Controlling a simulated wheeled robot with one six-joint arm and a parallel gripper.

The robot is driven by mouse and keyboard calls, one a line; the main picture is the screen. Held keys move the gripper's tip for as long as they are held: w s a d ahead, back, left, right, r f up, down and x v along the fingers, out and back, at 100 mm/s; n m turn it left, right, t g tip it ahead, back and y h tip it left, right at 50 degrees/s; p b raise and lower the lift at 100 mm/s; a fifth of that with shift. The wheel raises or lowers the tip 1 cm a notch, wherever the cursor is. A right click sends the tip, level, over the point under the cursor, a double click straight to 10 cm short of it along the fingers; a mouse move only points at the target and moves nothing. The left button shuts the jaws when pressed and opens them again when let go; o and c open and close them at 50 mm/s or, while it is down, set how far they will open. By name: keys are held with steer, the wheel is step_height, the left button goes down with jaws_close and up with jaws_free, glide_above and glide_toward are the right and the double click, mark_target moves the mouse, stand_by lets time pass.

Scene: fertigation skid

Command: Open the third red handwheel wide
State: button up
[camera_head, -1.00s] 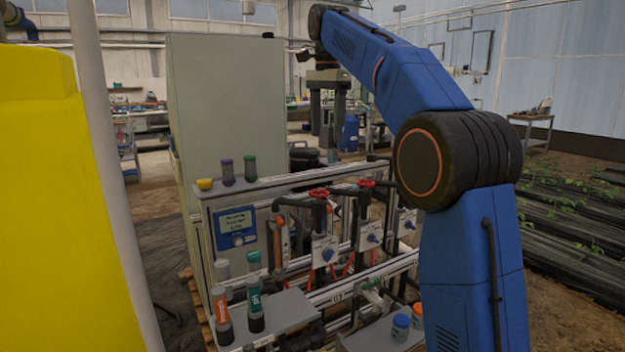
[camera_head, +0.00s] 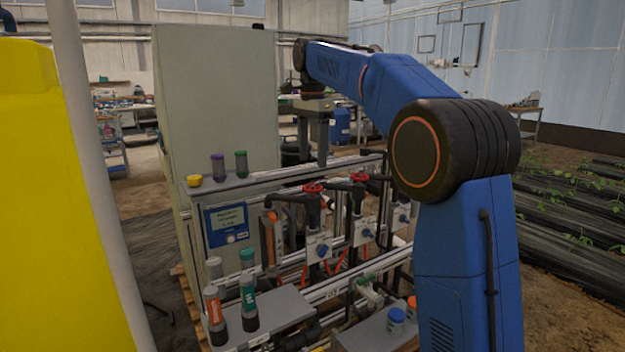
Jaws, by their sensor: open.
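Two red handwheels show on the skid, a nearer one (camera_head: 313,188) and a farther one (camera_head: 359,177), each on top of a dark valve with a white plate and blue knob below. A third plate with a blue knob (camera_head: 404,217) shows farther right. No red wheel can be made out above it, where my arm covers the view. My gripper (camera_head: 313,158) hangs fingers down from the end of my blue arm, open and empty. In the picture it is above the nearer wheel; its distance in depth is hard to judge.
A tall grey cabinet (camera_head: 215,100) stands behind the skid at left. Purple (camera_head: 218,167) and green (camera_head: 241,164) bottles and a yellow cup (camera_head: 194,181) stand on the skid's top ledge. Several bottles and jars stand at the front. A yellow tank (camera_head: 60,200) fills the left edge.

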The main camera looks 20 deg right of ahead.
mark_target(313, 186)
step_height(313, 186, down, 8)
steer(key=shift+r, duration=0.1)
steer(key=shift+c, duration=0.2)
steer(key=c, duration=1)
